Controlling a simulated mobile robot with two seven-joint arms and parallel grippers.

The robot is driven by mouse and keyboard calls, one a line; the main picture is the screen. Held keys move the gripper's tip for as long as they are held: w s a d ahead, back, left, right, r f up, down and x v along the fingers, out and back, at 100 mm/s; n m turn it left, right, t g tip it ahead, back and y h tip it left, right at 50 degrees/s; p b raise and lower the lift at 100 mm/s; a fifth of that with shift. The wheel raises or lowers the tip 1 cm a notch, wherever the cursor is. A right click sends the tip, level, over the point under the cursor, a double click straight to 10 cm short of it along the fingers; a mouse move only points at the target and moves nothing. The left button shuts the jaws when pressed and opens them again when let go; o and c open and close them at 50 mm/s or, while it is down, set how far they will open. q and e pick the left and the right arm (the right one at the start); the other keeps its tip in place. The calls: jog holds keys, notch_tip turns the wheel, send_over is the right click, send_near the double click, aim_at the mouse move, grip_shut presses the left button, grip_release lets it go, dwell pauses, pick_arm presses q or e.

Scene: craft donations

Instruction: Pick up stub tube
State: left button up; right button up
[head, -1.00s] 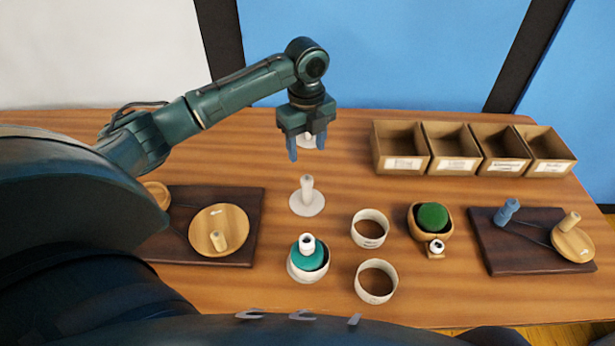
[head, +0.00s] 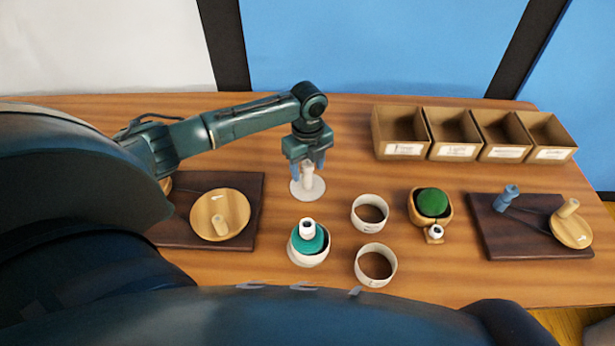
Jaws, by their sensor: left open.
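A pale upright tube (head: 308,181) stands on a round white base (head: 298,194) on the table in the head view. I take it for the stub tube, though other short tubes are in view. My left gripper (head: 308,172) points down over it, open. Its blue fingers are on either side of the tube's upper part; I cannot tell whether they touch it. My right gripper is not in view.
A teal ball in a white bowl (head: 309,259) is in front. Dark boards (head: 250,215) (head: 493,240) lie either side. Labelled bins (head: 403,150) stand back right.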

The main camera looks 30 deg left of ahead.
pick_arm(q)
jog(key=shift+f, duration=0.5)
jog(key=c, duration=1)
